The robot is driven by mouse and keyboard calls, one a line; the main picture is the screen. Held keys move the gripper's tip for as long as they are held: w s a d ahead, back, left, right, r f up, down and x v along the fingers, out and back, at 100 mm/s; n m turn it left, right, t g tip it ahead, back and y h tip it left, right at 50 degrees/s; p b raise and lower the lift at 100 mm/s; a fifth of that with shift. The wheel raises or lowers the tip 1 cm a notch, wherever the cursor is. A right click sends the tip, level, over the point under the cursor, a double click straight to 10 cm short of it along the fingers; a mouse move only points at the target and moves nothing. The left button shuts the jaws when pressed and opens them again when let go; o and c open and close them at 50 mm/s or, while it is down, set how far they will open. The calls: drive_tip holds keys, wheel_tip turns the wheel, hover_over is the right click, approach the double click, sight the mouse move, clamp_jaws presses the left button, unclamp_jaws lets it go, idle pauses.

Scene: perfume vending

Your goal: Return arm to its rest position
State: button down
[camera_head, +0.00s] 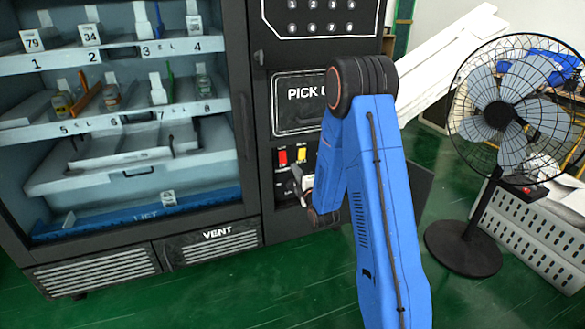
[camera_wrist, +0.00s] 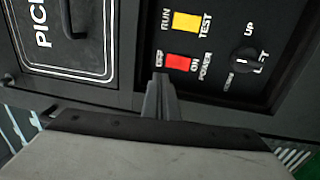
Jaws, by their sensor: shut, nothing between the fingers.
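My blue arm is bent in front of the vending machine (camera_head: 258,100), its elbow raised at the middle of the head view. My gripper (camera_head: 297,178) shows just left of the arm, close to the machine's control panel (camera_wrist: 215,90). In the wrist view, the gripper's fingers (camera_wrist: 160,82) are together and empty. Their tips lie just below the red power switch (camera_wrist: 177,61), marked OFF and ON. I cannot tell whether they touch the panel. The yellow RUN/TEST switch (camera_wrist: 186,22) is above the red one. Part of the gripper is hidden behind the arm in the head view.
A round black lift knob (camera_wrist: 245,60) is right of the switches. The pick-up door (camera_head: 300,103) is above the panel. A standing fan (camera_head: 497,115) is to the right, with a white perforated crate (camera_head: 530,235) behind it. Green floor is open in front of the machine.

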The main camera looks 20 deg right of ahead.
drive_tip(key=shift+s+r, duration=0.1)
drive_tip(key=shift+s, duration=0.6)
drive_tip(key=shift+r, duration=0.1)
drive_tip(key=s+a+r+m+g, duration=0.2)
drive_tip(key=s+r+m+g, duration=0.3)
drive_tip(key=s, duration=0.3)
drive_tip(key=s+a+r+m+g, duration=0.2)
drive_tip(key=s+r+m, duration=0.2)
drive_tip(key=s+r, duration=0.3)
drive_tip(key=s+a+r+m+g, duration=0.1)
drive_tip(key=s+m+g, duration=0.2)
drive_tip(key=s, duration=1.4)
drive_tip(key=s+a+r+m+g, duration=0.1)
drive_tip(key=s+m+g, duration=0.3)
drive_tip(key=s, duration=1.4)
drive_tip(key=shift+s+a+m, duration=0.15)
drive_tip(key=shift+a+m, duration=0.5)
drive_tip(key=shift+m, duration=0.35)
drive_tip(key=shift+r, duration=0.1)
